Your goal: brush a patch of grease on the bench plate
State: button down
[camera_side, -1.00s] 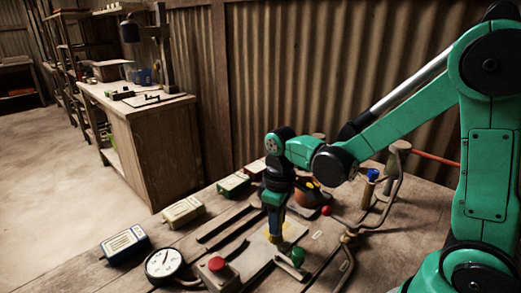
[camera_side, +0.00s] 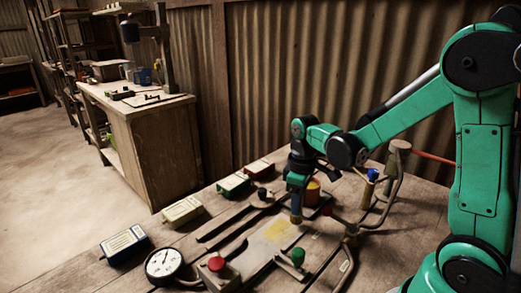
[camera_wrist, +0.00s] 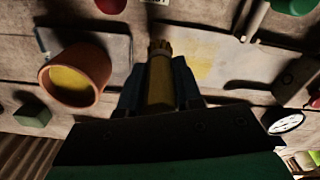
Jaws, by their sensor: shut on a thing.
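My gripper (camera_side: 295,190) is shut on a brush and points downward. The brush shows in the wrist view with a yellow handle (camera_wrist: 159,82) and tan bristles at its tip. The bench plate (camera_side: 262,252) lies flat on the bench, with a yellow grease patch (camera_side: 280,232) on it; the patch also shows in the wrist view (camera_wrist: 200,68). The bristle tip is at the far right of the patch in the side view, apart from it. An orange-brown pot (camera_wrist: 75,75) with yellow contents stands beside the brush; my gripper partly hides it in the side view (camera_side: 313,192).
A round gauge (camera_side: 163,264), a red button box (camera_side: 217,265) and a green-knobbed valve (camera_side: 298,257) stand along the near side. Several small boxes (camera_side: 183,210) line the left edge. Pipes and a blue-topped post (camera_side: 372,176) stand at the right.

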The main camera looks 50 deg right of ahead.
jog(key=shift+r, duration=3.3)
